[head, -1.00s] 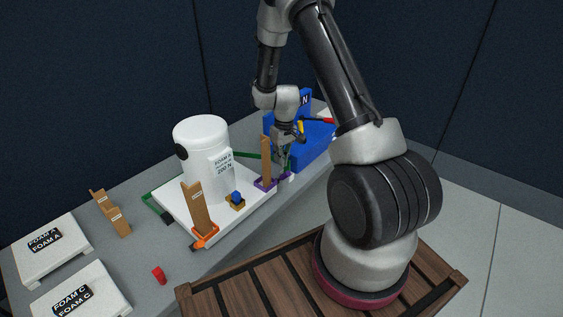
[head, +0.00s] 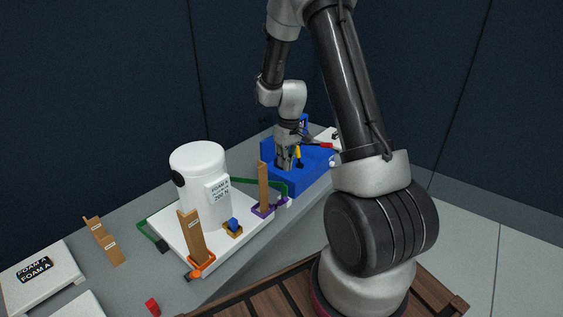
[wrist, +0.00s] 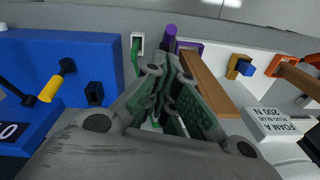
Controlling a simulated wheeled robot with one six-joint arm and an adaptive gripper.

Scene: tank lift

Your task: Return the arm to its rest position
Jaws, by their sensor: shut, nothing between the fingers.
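My gripper (head: 284,166) is shut and empty. In the head view it hangs in front of the blue box (head: 310,178), just beyond the wooden post in the purple clamp (head: 263,209). In the wrist view the fingers (wrist: 172,78) are closed together, with the blue box to the left and the purple clamp (wrist: 188,45) and its wooden post (wrist: 205,80) close on the right. I cannot tell the exact gap to the post. My upper arm is raised above the base.
The white tank (head: 205,195), labelled FOAM A, stands on a white plate (head: 175,225). An orange clamp (head: 201,266) with a wooden post stands at its front.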

